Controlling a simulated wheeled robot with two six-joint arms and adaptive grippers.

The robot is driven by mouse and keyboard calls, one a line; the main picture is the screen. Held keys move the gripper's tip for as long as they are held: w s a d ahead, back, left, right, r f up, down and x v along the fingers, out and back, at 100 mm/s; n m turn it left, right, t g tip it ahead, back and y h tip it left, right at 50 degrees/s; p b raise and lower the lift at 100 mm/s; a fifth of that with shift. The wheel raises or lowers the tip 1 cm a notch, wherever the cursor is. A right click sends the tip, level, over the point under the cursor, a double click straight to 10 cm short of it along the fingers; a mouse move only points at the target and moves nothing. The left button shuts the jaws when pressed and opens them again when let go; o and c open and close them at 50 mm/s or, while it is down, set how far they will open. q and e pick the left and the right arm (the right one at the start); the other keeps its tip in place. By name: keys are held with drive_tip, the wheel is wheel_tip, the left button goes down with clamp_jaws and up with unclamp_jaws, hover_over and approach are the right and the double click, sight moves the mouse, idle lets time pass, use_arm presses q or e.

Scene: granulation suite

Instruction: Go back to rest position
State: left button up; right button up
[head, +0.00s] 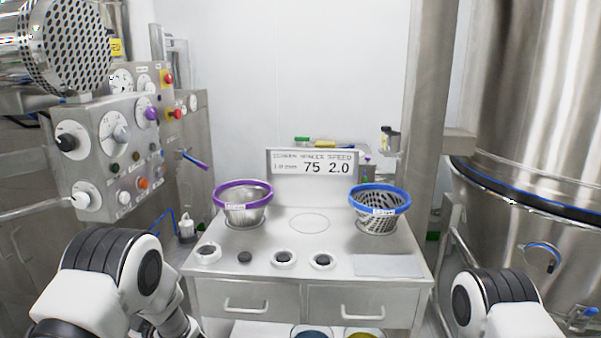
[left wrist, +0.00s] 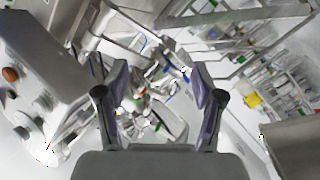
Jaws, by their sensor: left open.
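My left gripper shows in the left wrist view (left wrist: 158,85) with its two fingers spread apart and nothing between them. In the head view my left arm comes in at the lower left and its gripper is out of sight. My right arm shows at the lower right of the head view, and its gripper is also out of sight. Neither arm visibly touches the steel bench (head: 300,248) in the middle.
On the bench stand a purple-rimmed basket (head: 243,212) and a blue-rimmed mesh basket (head: 380,211), with a sign (head: 312,163) behind. A control panel (head: 112,150) stands left, a large steel vessel (head: 530,120) right.

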use_arm(q)
drive_tip(key=s+d+f+m+g+h+p, duration=0.15)
drive_tip(key=s+d+f+m+h, duration=0.25)
drive_tip(key=s+f+m+h, duration=0.95)
drive_tip(key=s+d+f+m+g, duration=0.2)
drive_tip(key=s+d, duration=0.1)
drive_tip(key=s, duration=0.5)
drive_tip(key=s+d+f+m+g+h, duration=0.1)
drive_tip(key=s+d+f+m+g, duration=0.1)
drive_tip(key=s, duration=0.6)
drive_tip(key=s+d+f+m+g+h, duration=0.1)
drive_tip(key=s+d+f+m+g, duration=0.1)
drive_tip(key=s+d, duration=0.4)
drive_tip(key=s+f, duration=0.1)
drive_tip(key=s, duration=0.2)
drive_tip(key=shift+d+f+g+p, duration=0.15)
drive_tip(key=shift+f+g+p, duration=0.15)
drive_tip(key=shift+f+g, duration=0.1)
use_arm(e)
wheel_tip(320, 180, up, 3)
drive_tip(key=shift+r, duration=0.15)
drive_tip(key=shift+s, duration=0.1)
use_arm(q)
drive_tip(key=shift+c, duration=0.4)
